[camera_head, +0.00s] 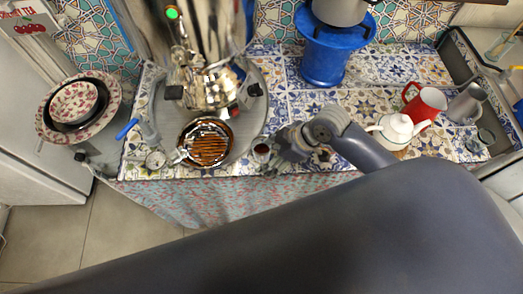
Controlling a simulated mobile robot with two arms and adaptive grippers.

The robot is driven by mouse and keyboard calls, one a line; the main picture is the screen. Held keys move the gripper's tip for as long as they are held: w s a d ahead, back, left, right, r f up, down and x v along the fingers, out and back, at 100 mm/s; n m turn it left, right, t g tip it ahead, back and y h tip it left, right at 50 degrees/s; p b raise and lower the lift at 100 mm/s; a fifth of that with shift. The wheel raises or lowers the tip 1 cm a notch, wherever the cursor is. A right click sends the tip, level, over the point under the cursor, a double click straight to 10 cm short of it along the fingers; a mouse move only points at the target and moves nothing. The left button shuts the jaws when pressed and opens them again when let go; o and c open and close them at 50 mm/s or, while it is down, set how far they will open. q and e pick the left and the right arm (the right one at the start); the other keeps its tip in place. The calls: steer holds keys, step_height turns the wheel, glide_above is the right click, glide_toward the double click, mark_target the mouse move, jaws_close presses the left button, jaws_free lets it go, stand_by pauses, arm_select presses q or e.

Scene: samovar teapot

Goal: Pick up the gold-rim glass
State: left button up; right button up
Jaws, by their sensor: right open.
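A small glass (262,149) with dark contents stands near the counter's front edge, right of the samovar tray. It looks like the gold-rim glass, but its rim is too small to make out clearly. My right gripper (272,160) is open and close beside the glass on its right. Its fingers partly overlap the glass in view; I cannot tell if they touch it. My left gripper is not in view.
A metal samovar (212,85) stands on a round tray (250,125) with a brown-patterned round dish (207,143). A white teapot (396,128) and red mug (425,104) stand at right. A blue stand (324,55) is behind. Stacked bowls (108,100) are left.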

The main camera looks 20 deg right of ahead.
mark_target(254, 151)
steer(key=shift+n+y, duration=0.4)
steer(key=shift+n, duration=0.4)
steer(key=w+f, duration=0.1)
steer(key=w, duration=0.1)
steer(key=w+f, duration=0.1)
steer(key=w, duration=0.1)
steer(key=w+f, duration=0.1)
steer(key=w, duration=0.1)
steer(key=shift+f+p, duration=0.35)
steer(key=shift+p, duration=0.05)
steer(key=p+x, duration=0.1)
steer(key=x, duration=0.3)
steer(key=shift+s+a+f, duration=0.1)
steer(key=shift+s+a, duration=0.05)
steer(key=shift+a, duration=0.05)
steer(key=shift+a+f, duration=0.15)
steer(key=shift+f, duration=0.2)
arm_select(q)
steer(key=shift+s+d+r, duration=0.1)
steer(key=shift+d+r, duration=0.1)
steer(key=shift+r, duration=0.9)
arm_select(e)
steer(key=c, duration=1.3)
